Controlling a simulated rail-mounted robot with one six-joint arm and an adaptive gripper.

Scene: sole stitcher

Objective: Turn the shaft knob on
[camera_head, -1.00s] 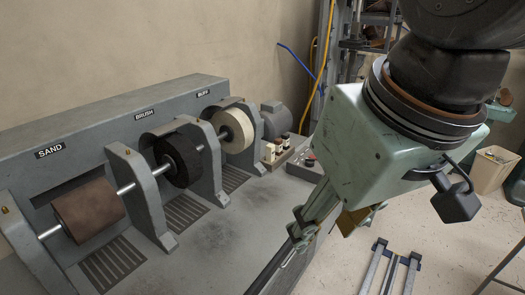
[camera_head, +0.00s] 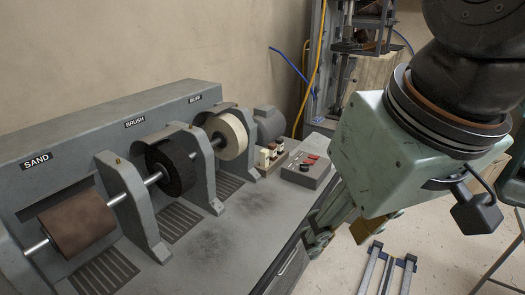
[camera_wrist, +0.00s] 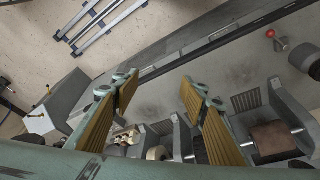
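A grey control box (camera_head: 306,170) with small red and dark controls stands at the far right end of the grinding bench. The controls are too small to tell which is the shaft knob. My gripper (camera_head: 322,236) hangs in front of the box, to its lower right in the head view, apart from it. In the wrist view my gripper (camera_wrist: 160,90) is open and empty, its two yellow-padded fingers spread wide. The shaft carries a brown sanding drum (camera_head: 76,224), a black brush (camera_head: 171,167) and a pale buffing wheel (camera_head: 228,136).
Small bottles in a tray (camera_head: 268,158) stand left of the control box. Grey upright brackets (camera_head: 130,208) rise along the bench. In the wrist view a red button (camera_wrist: 271,33) sits on the bench. The bench top (camera_head: 245,215) is otherwise bare at its front.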

